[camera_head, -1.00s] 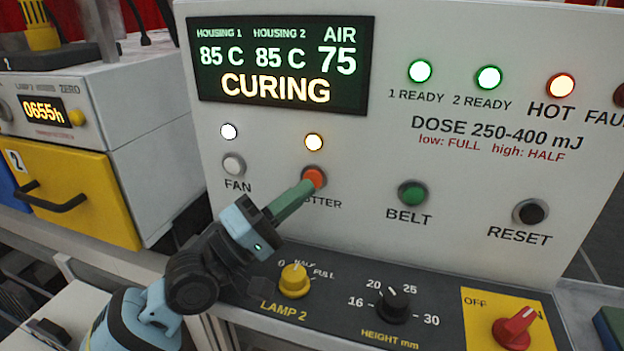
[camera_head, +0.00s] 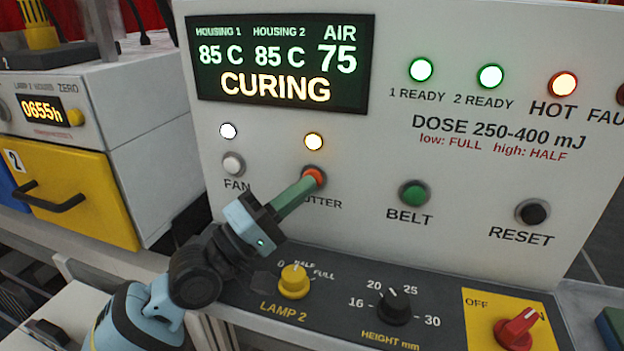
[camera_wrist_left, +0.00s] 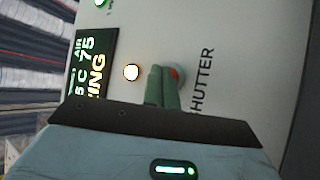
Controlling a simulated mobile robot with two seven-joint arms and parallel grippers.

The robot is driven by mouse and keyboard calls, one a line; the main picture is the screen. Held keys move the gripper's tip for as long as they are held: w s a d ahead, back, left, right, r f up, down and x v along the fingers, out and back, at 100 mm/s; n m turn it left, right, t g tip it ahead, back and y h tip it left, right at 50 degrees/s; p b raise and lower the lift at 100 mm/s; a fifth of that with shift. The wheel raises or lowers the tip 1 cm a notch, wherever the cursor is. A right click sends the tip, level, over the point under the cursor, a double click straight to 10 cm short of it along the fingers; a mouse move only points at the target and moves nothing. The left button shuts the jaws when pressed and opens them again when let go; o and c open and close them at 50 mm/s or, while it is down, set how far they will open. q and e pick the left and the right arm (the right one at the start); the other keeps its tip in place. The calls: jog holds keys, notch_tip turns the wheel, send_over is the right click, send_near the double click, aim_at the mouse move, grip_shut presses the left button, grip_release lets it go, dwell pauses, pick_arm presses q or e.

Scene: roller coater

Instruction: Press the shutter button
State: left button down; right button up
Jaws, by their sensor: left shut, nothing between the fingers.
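The orange shutter button (camera_head: 314,175) is on the white panel, above the partly covered SHUTTER label. A lit amber lamp (camera_head: 314,142) sits just above it. My left gripper (camera_head: 308,186) is shut and empty, its green fingertips at the lower left of the button's face. The fingertips overlap the button in the head view, but I cannot tell whether they press it. In the left wrist view the button (camera_wrist_left: 175,74) shows partly behind the shut fingers (camera_wrist_left: 162,75). The display (camera_head: 280,62) reads CURING. My right gripper is not in view.
The FAN button (camera_head: 233,164) is to the left, the BELT button (camera_head: 412,194) and RESET button (camera_head: 532,212) to the right. Below are the yellow LAMP 2 knob (camera_head: 294,281), the black height knob (camera_head: 393,305) and a red switch (camera_head: 516,330). A yellow drawer (camera_head: 75,195) is at left.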

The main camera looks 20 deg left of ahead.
pick_arm(q)
jog(key=shift+w, duration=0.25)
jog(key=shift+s, duration=0.1)
dwell(0.5)
jog(key=shift+s+p, duration=0.3)
jog(key=shift+s, duration=0.45)
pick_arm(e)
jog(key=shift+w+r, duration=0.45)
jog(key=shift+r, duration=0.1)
